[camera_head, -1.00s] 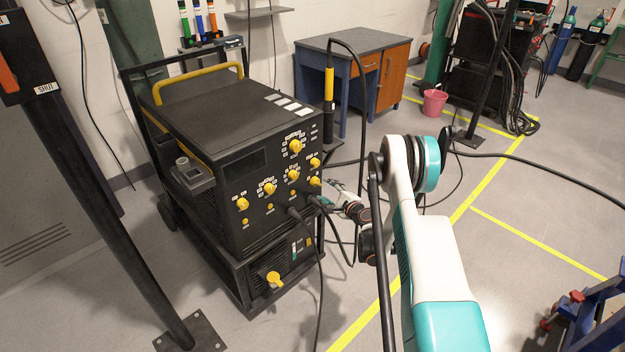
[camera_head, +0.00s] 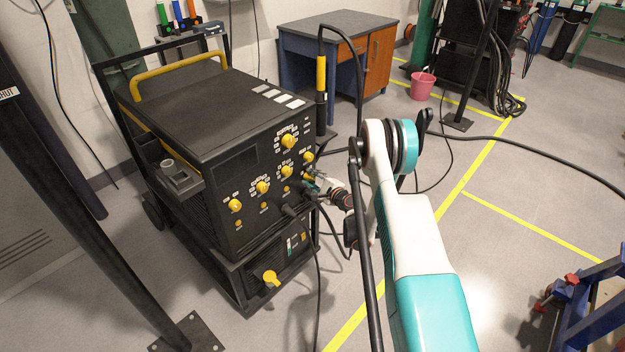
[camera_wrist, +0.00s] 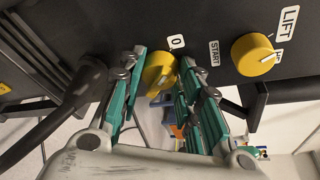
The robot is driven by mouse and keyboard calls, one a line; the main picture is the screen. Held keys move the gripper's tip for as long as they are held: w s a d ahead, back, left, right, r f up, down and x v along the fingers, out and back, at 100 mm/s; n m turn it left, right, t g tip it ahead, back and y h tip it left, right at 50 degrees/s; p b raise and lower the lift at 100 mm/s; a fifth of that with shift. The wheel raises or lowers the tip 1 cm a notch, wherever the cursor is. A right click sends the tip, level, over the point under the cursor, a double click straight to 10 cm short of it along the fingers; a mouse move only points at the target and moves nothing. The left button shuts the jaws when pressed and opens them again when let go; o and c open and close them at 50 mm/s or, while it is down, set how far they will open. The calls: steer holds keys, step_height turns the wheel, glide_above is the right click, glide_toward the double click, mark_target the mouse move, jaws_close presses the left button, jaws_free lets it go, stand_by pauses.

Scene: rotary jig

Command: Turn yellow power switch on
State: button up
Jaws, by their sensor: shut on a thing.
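A yellow knob (camera_wrist: 160,72) with a "0" label beside it is on the black front panel of the welding machine (camera_head: 240,205). In the wrist view it sits between the teal fingers of my gripper (camera_wrist: 159,68), which are shut on it. Its pointer is partly hidden, so I cannot tell its exact setting. In the head view my gripper (camera_head: 314,184) is at the panel's right edge and hides most of this knob. Another yellow knob (camera_wrist: 252,54), near "LIFT" and "START" labels, is to the right in the wrist view and untouched.
A black cable (camera_wrist: 55,115) plugs into the panel close to my gripper. A dark post (camera_head: 110,220) stands at left. Floor right of my arm is mostly clear.

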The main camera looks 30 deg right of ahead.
steer(key=shift+m, duration=0.4)
steer(key=m+g+y, duration=0.1)
steer(key=m, duration=0.1)
steer(key=shift+d+r+m, duration=0.1)
steer(key=shift+m, duration=0.3)
steer(key=m+y, duration=0.2)
steer(key=m, duration=0.1)
steer(key=shift+d+g, duration=0.15)
steer(key=shift+g, duration=0.15)
steer(key=m+y, duration=0.1)
steer(key=m, duration=0.2)
steer(key=shift+w+d+m+g+y, duration=0.1)
steer(key=shift+d+m+g+y, duration=0.05)
steer(key=shift+m+g+y, duration=0.2)
steer(key=shift+d+m+y, duration=0.1)
steer(key=shift+m+y, duration=0.65)
steer(key=shift+m, duration=0.8)
steer(key=o, duration=1)
steer(key=shift+o, duration=0.2)
steer(key=shift+d, duration=0.1)
